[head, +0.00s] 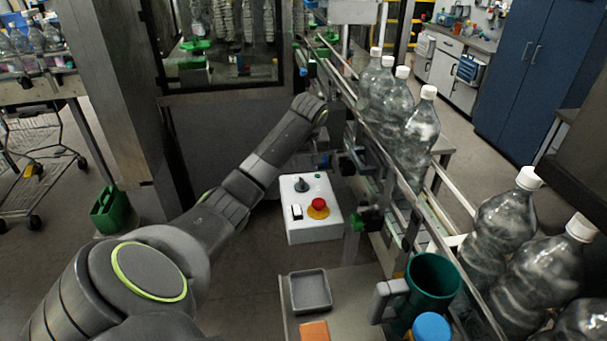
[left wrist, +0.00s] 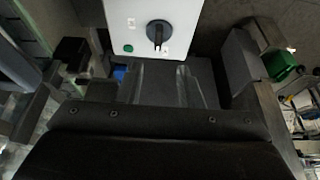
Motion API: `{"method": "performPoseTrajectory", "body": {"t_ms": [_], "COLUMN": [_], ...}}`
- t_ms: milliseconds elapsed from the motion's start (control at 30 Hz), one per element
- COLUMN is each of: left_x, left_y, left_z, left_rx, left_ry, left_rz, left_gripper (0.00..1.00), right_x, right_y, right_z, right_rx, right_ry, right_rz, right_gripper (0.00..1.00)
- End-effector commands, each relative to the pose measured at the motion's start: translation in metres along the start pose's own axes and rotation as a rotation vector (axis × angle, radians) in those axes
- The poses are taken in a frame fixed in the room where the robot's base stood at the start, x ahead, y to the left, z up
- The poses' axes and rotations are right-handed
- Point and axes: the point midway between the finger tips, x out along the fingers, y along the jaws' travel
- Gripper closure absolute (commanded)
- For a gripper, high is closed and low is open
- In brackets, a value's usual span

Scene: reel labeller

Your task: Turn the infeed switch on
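A white control box (head: 314,231) stands in the middle of the head view. On its top are a black rotary switch (head: 302,185), a small green button or lamp (head: 317,176), a white rocker (head: 296,212) and a red mushroom button (head: 319,205) on a yellow ring. Its labels are too small to read. My left arm reaches past the box's far left side; its gripper is mostly hidden in the head view. In the left wrist view my left gripper (left wrist: 163,52) is open and empty, with the rotary switch (left wrist: 158,34) apart from its fingers. My right gripper is not visible.
A conveyor (head: 405,195) with rails and several clear bottles (head: 413,135) runs along the right of the box. In front are a grey tray (head: 311,291), an orange block (head: 314,331), a green mug (head: 432,283) and a blue cap (head: 431,326).

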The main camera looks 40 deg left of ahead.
Motion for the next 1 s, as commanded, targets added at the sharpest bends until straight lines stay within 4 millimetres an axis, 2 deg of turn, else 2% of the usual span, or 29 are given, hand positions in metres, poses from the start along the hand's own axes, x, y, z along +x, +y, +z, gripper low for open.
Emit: {"method": "performPoseTrajectory", "body": {"t_ms": [33,200,500,733,1000], "left_x": [0.008,0.041,0.086,0.105,0.113], "left_y": [0.0,0.0,0.0,0.001,0.0], "left_z": [-0.001,-0.001,0.0,-0.001,0.0], "left_rx": [-0.002,-0.001,0.0,0.0,0.001], "left_ry": [-0.005,-0.003,-0.002,-0.001,0.001], "left_rz": [-0.003,-0.002,-0.001,0.001,0.0], "left_gripper": [0.66,0.66,0.66,0.66,0.66], "right_x": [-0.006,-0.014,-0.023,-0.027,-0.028], "right_y": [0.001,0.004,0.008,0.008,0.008], "right_z": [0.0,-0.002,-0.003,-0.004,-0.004], "right_rx": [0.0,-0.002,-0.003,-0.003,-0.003], "right_ry": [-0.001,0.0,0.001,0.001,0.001], "right_rz": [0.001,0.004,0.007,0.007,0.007], "right_gripper": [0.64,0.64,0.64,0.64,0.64]}}
